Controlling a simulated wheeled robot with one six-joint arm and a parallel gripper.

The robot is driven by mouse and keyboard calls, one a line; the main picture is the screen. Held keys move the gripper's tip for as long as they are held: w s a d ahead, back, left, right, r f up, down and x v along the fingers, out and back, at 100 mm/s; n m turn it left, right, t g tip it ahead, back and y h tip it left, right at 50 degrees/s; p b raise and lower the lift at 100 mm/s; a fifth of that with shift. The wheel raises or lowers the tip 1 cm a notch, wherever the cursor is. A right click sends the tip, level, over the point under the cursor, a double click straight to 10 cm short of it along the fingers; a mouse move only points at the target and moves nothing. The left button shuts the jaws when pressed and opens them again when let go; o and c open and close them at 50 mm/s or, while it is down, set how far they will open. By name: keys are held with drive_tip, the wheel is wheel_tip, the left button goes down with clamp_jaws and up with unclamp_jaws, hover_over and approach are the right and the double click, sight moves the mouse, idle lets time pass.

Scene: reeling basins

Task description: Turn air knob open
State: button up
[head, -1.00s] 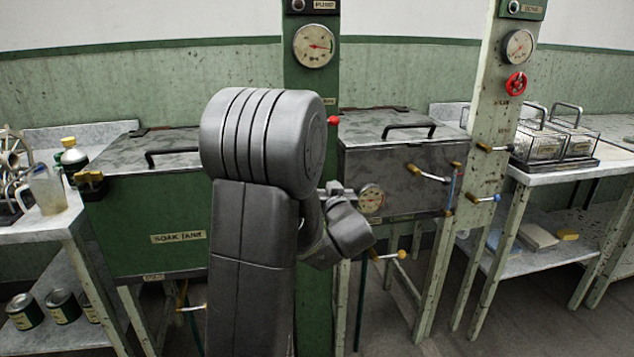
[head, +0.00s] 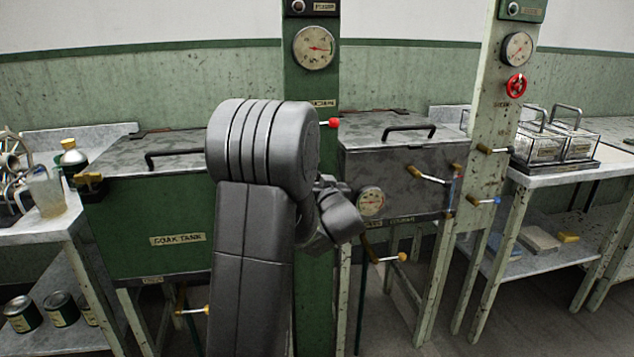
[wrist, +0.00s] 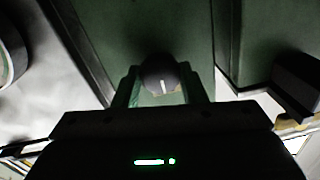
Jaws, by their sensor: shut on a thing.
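The air knob (wrist: 158,76) is a dark round knob with a white pointer line, on a dark green panel in the wrist view. The pointer stands near upright in the picture, leaning slightly. My gripper (wrist: 163,84) has one finger on each side of the knob and is shut on it. In the head view my own arm hides the knob and the fingers. I cannot read a label by the knob.
A green soak tank (head: 150,215) stands left and a grey lidded basin (head: 400,170) right of the green column (head: 312,82).

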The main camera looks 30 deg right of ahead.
drive_tip(key=shift+f+n+b, duration=0.1)
drive_tip(key=shift+n+b, duration=0.25)
drive_tip(key=shift+n, duration=0.15)
drive_tip(key=shift+a+n+g+h+b, duration=0.15)
drive_tip(key=shift+n+g+b, duration=0.1)
drive_tip(key=shift+n+b, duration=3.15)
drive_tip(key=shift+d+n+g+h+b, duration=0.2)
drive_tip(key=shift+n+b, duration=1.85)
drive_tip(key=shift+n, duration=2.55)
drive_tip(key=o, duration=1)
drive_tip(key=shift+a, duration=0.2)
